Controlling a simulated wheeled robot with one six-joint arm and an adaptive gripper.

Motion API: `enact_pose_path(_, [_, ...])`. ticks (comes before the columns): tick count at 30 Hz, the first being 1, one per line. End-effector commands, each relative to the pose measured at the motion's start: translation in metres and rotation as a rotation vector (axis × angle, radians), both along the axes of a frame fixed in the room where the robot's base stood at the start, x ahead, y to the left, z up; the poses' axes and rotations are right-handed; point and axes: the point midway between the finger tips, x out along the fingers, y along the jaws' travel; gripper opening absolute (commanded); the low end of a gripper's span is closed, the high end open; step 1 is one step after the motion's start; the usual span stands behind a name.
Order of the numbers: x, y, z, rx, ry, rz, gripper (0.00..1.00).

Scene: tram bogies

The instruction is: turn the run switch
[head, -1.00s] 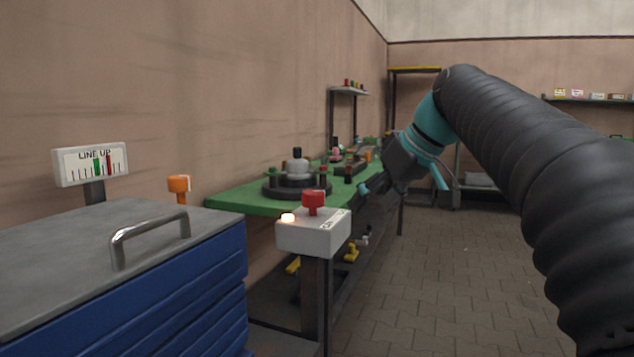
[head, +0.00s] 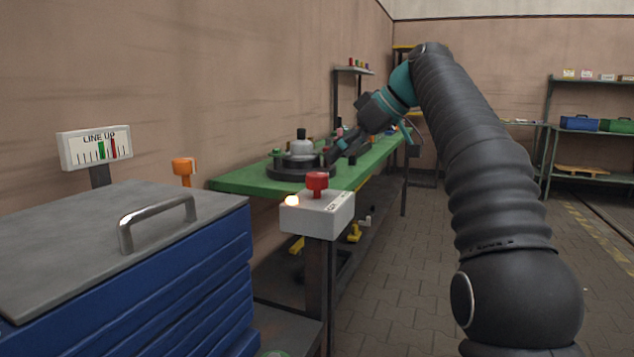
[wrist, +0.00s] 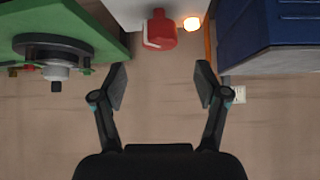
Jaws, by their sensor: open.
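The run switch is a red knob (head: 317,183) on a white box (head: 318,215) on a dark post at the near end of the green bench. A lit lamp (head: 292,200) glows beside the knob. In the wrist view the red knob (wrist: 161,30) is at the top middle, beyond the fingertips, with the lamp (wrist: 191,23) to its right. My gripper (wrist: 162,82) is open and empty, its two fingers apart from the knob. In the head view my gripper (head: 335,150) is over the green bench, behind the switch box and beside the round dark fixture.
A green bench (head: 240,181) carries a round fixture (head: 300,165). A blue drawer cabinet (head: 190,285) with a metal handle stands at the near left, with a LINE UP gauge (head: 95,148) and an orange knob (head: 183,167) behind it. Open paved floor (head: 390,290) is on the right.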

Motion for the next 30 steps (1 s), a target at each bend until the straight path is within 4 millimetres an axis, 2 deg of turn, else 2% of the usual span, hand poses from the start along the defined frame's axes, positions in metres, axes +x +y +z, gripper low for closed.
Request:
enact_pose_path(1, [0.003, 0.007, -0.011, -0.001, 0.001, 0.002, 0.73])
enact_pose_path(3, [0.006, 0.016, -0.020, 0.000, 0.002, 0.001, 0.73])
enact_pose_path(12, [0.020, 0.044, -0.050, -0.001, 0.001, 0.001, 0.73])
enact_pose_path(26, [0.024, 0.052, -0.058, -0.001, 0.000, -0.001, 0.73])
enact_pose_path(27, [0.024, 0.052, -0.058, -0.001, 0.000, -0.001, 0.71])
enact_pose_path(30, [0.024, 0.052, -0.058, 0.000, 0.000, -0.001, 0.46])
